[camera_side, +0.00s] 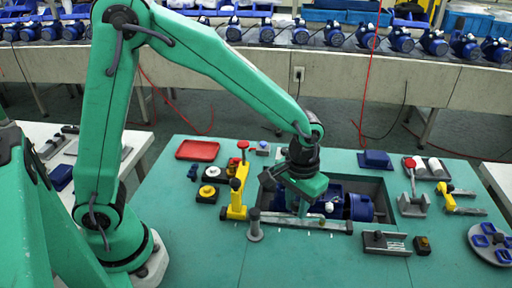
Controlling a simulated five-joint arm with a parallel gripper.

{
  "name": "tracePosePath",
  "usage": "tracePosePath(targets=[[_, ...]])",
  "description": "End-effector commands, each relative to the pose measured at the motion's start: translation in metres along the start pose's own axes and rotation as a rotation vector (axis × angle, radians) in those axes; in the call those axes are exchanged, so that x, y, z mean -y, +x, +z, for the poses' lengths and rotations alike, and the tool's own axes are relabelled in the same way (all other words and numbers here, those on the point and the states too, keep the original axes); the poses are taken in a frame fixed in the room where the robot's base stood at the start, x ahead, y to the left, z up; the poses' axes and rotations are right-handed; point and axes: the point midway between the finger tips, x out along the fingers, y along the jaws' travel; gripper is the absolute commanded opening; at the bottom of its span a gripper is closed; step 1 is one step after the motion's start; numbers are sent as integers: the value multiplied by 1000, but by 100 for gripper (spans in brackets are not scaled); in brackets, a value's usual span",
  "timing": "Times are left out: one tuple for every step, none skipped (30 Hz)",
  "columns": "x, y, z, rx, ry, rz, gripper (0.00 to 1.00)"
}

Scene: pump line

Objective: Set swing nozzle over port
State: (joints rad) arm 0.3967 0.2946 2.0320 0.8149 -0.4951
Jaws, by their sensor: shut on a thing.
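My gripper (303,210) points down over the recess in the teal table, at the near side of the blue pump (360,207). Its jaws are shut at a grey bar (335,226) that runs left to right along the recess's near edge. The bar looks like the swing nozzle's arm. A short grey post (254,228) on a round foot stands at its left end; I cannot tell if they are joined. My gripper hides part of the pump and the jaw contact. The port cannot be made out clearly.
A yellow stand with a red knob (238,198) rises close left of my gripper. A red tray (198,150) lies at the back left. A dark grey block (386,243), a grey clamp (412,203) and a round plate (490,244) are on the right. The front left table is clear.

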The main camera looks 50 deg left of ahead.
Motion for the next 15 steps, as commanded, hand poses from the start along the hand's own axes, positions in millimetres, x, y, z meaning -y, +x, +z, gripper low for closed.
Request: tracePosePath(targets=[[2,0,-2,0,-29,0,0],[4,-1,-3,0,-47,0,0],[6,-1,-5,0,-73,0,0],[7,-1,-6,0,-94,0,0],[9,-1,-8,0,-117,0,0],[12,-1,-10,0,-149,0,0],[13,-1,-11,0,-173,0,0],[15,-1,-12,0,-199,0,0],[18,-1,-14,0,-234,0,0],[20,-1,-16,0,-262,0,0],[23,-1,-17,0,-290,0,0],[26,-1,-19,0,-327,0,0],[28,-1,-20,0,-355,0,0],[31,-1,-21,0,-384,0,0],[34,-1,-22,0,-423,0,0]])
